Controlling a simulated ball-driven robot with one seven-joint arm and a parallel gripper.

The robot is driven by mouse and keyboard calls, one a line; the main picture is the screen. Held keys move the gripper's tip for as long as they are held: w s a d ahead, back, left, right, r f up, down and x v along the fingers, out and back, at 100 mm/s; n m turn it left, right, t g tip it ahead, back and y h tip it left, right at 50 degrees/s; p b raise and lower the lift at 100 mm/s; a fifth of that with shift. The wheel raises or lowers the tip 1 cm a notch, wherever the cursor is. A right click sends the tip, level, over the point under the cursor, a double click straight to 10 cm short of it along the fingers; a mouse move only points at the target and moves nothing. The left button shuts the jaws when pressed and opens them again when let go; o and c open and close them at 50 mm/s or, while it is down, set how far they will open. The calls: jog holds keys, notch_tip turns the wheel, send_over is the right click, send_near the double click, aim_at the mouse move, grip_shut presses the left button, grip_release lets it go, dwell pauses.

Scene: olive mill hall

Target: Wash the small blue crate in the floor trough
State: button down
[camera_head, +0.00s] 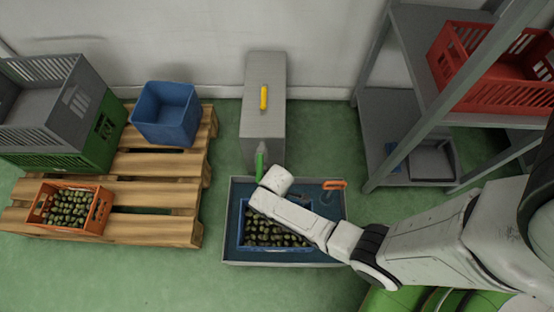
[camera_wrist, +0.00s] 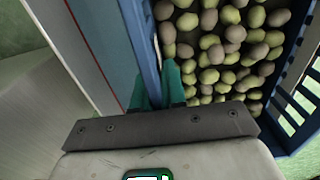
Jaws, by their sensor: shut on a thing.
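The small blue crate (camera_head: 275,249) shows within the outline of the grey floor trough (camera_head: 233,262), full of green and brownish olives. I cannot tell whether it rests on the trough's bottom or hangs above it. In the wrist view the crate's slotted wall (camera_wrist: 293,75) shows at the right and its other wall at the left. My gripper (camera_wrist: 163,80) is shut on that left wall, its teal fingers at the rim. In the head view my white arm reaches in from the right and hides part of the crate and the fingers.
A wooden pallet (camera_head: 150,228) at the left bears a larger blue bin (camera_head: 163,113), an orange crate of olives (camera_head: 100,211) and grey and green crates. A grey box (camera_head: 263,120) stands behind the trough. An orange handle (camera_head: 334,184) shows by the trough. A shelf rack (camera_head: 375,100) stands right.

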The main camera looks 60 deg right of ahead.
jog(key=shift+f+b, duration=3.35)
jog(key=shift+f, duration=0.15)
